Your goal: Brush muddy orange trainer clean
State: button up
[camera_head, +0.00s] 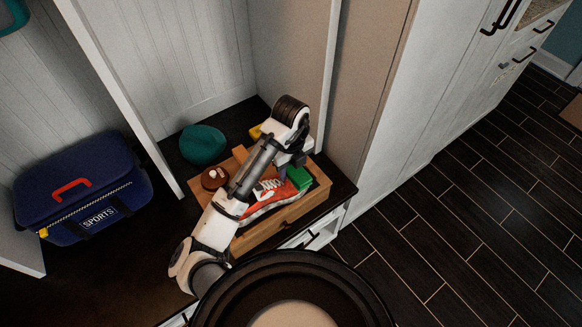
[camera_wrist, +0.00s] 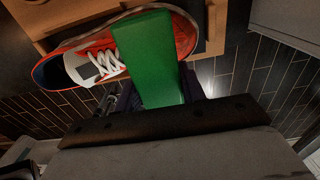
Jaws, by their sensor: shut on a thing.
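The orange trainer (camera_head: 262,203) with white laces lies on the wooden box (camera_head: 313,203) on the dark bench. My gripper (camera_head: 294,170) is over the trainer's right end and shut on a green block, which I take to be the brush (camera_head: 299,177). In the wrist view the green brush (camera_wrist: 152,55) lies across the trainer (camera_wrist: 97,43), between laces and toe, and hides part of it. Its bristles are hidden, and I cannot tell if it touches the shoe. No clear mud shows on the visible upper. My arm covers part of the box in the head view.
A brown round tin (camera_head: 213,178) sits at the box's left end. A teal rounded thing (camera_head: 202,144) and a yellow thing (camera_head: 255,132) are behind. A navy sports bag (camera_head: 90,185) stands left beyond a white divider. Tall cabinet panels rise at right; dark floor (camera_head: 440,240) is open.

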notch_tip(320, 180, up, 6)
jog(key=p, duration=0.4)
jog(key=shift+f, duration=0.1)
jog(key=shift+s, duration=0.1)
dwell(0.6)
